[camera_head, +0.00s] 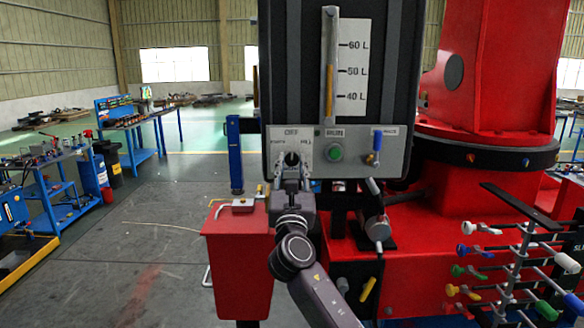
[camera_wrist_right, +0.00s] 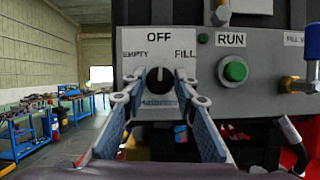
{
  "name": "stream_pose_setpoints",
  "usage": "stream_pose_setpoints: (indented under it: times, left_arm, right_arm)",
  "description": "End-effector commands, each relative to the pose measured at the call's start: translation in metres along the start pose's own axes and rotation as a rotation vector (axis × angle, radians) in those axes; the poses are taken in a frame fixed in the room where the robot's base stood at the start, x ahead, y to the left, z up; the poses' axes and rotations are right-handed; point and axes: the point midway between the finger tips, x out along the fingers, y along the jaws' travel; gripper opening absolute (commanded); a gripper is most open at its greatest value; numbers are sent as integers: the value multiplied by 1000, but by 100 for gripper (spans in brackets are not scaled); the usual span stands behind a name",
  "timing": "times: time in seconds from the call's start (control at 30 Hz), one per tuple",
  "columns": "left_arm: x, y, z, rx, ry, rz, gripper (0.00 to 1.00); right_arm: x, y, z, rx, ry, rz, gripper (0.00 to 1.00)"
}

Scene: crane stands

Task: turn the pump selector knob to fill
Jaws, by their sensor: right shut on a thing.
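The pump selector knob (camera_wrist_right: 160,81) is a round black knob on a white plate (camera_wrist_right: 158,42) marked EMPTY at left, OFF at top and FILL at right. Its white mark points up toward OFF. In the head view the knob (camera_head: 291,158) sits on the lower left of the grey control panel. My right gripper (camera_head: 292,170) reaches up to it from below. In the right wrist view its two blue-padded fingers (camera_wrist_right: 161,77) stand on the left and right of the knob, shut on it. The exact contact is hard to see. My left gripper is not in view.
Right of the knob are a green RUN button (camera_head: 335,152) and a blue-handled valve (camera_head: 376,146). A sight gauge (camera_head: 330,70) rises above. A red bin (camera_head: 238,262) stands below left. A rack of coloured knobs (camera_head: 515,262) stands at lower right. Open floor lies left.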

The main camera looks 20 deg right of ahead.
Motion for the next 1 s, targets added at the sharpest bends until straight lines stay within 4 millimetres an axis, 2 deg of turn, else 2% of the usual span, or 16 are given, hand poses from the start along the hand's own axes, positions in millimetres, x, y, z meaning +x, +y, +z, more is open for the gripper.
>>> stream_pose_setpoints:
  times: [0.5, 1.0]
  left_arm:
    - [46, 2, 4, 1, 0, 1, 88]
    - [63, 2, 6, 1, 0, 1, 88]
  right_arm:
    - [-2, 3, -3, 371, 0, -153, 3]
    - [0, 4, -1, 644, 2, -267, 3]
